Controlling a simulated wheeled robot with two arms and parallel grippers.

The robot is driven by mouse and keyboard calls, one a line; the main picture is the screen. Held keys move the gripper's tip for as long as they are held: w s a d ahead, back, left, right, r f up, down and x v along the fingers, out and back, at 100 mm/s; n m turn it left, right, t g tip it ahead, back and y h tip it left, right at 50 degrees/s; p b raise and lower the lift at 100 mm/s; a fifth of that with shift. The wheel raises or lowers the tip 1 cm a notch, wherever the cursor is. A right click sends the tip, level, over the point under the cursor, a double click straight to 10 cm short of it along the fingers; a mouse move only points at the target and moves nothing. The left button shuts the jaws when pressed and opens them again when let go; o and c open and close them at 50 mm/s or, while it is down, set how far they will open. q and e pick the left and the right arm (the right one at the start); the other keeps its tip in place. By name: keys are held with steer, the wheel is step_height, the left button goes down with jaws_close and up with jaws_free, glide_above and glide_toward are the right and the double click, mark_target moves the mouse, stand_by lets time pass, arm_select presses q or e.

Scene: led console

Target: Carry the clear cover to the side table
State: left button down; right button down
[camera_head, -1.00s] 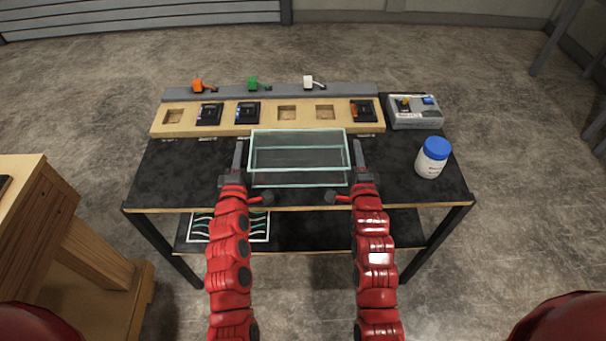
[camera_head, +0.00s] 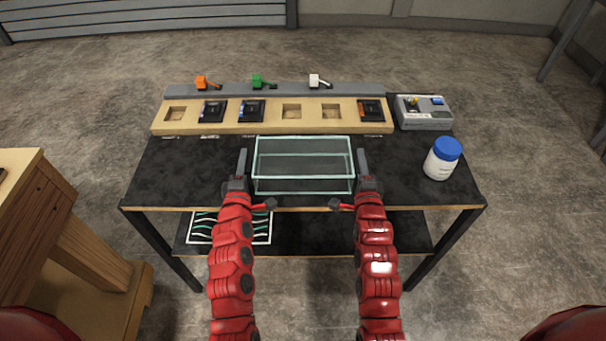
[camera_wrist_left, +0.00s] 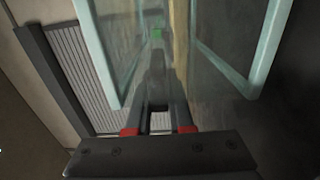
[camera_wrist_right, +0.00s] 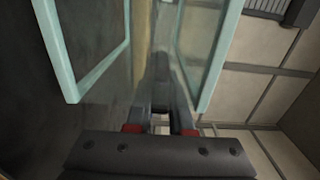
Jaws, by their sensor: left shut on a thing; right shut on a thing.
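The clear cover (camera_head: 303,165) is an open-looking glass box with pale green edges, held level above the front part of the black table. My left gripper (camera_head: 243,165) is shut on its left side wall, and my right gripper (camera_head: 362,165) is shut on its right side wall. Both wrist views show clear panes with pale edges at the fingers, in the left (camera_wrist_left: 160,75) and the right (camera_wrist_right: 160,75). A wooden table (camera_head: 32,205), likely the side table, stands at the far left, partly cut off by the frame.
A wooden console strip (camera_head: 280,128) with several dark modules and empty sockets lies behind the cover; orange, green and white levers stand behind it. A grey box (camera_head: 425,122) and a blue-lidded white jar (camera_head: 442,160) are at the right.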

arm_select(q)
steer(key=shift+f+b, duration=0.35)
steer(key=shift+f, duration=0.25)
arm_select(e)
steer(key=shift+f, duration=0.6)
arm_select(q)
steer(key=c, duration=0.8)
jaws_free()
steer(key=shift+r, duration=0.2)
arm_select(e)
steer(key=c, duration=0.8)
jaws_free()
steer(key=shift+r, duration=0.2)
arm_select(q)
steer(key=s, duration=1.2)
arm_select(e)
steer(key=s, duration=1.2)
